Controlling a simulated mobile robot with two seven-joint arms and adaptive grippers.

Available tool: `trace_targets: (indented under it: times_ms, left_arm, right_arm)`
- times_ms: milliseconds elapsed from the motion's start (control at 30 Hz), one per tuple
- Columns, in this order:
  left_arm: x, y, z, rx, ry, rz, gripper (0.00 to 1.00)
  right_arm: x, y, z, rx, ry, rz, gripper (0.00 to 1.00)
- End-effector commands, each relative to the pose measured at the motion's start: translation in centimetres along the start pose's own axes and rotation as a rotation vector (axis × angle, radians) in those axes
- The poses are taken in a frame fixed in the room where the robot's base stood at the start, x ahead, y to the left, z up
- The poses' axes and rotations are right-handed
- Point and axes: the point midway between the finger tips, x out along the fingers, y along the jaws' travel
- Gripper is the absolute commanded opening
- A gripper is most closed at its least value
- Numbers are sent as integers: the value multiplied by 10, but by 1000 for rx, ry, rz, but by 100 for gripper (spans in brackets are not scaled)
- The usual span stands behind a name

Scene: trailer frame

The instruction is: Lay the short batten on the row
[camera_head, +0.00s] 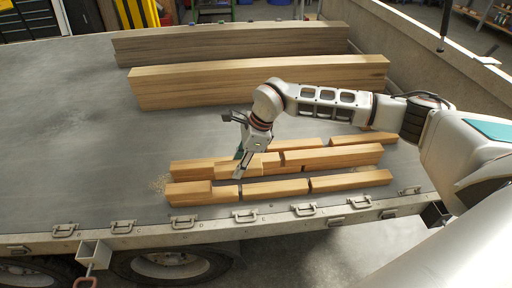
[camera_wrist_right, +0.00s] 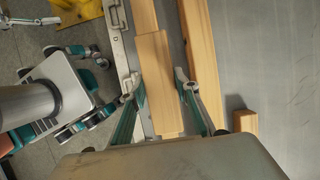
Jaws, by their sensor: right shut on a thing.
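My right gripper (camera_head: 239,167) reaches down from the right over the rows of pale battens near the trailer's front edge. In the right wrist view its fingers (camera_wrist_right: 155,80) stand on either side of a short pale batten (camera_wrist_right: 156,62), and it is shut on it. In the head view the short batten (camera_head: 226,168) shows beside the fingertips, partly hidden by them. The front row (camera_head: 275,190) lies along the near edge, in pieces with narrow gaps. I cannot tell whether the held batten touches the wood below. My left gripper is not in view.
Two long thick beams (camera_head: 260,82) (camera_head: 230,44) lie farther back on the grey bed (camera_head: 80,130). Another row with a long batten (camera_head: 335,157) lies behind the front row. Metal latches (camera_head: 183,222) line the near edge. The left of the bed is clear.

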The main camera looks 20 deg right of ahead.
Motion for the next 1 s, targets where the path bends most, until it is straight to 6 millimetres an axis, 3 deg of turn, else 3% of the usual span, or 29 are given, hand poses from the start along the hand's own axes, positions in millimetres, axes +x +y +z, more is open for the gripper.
trace_targets:
  times_ms: [233,1000]
  left_arm:
    - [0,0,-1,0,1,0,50]
    - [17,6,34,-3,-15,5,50]
  right_arm:
    - [10,8,9,-17,-4,5,7]
    - [55,8,-10,-15,-3,7,7]
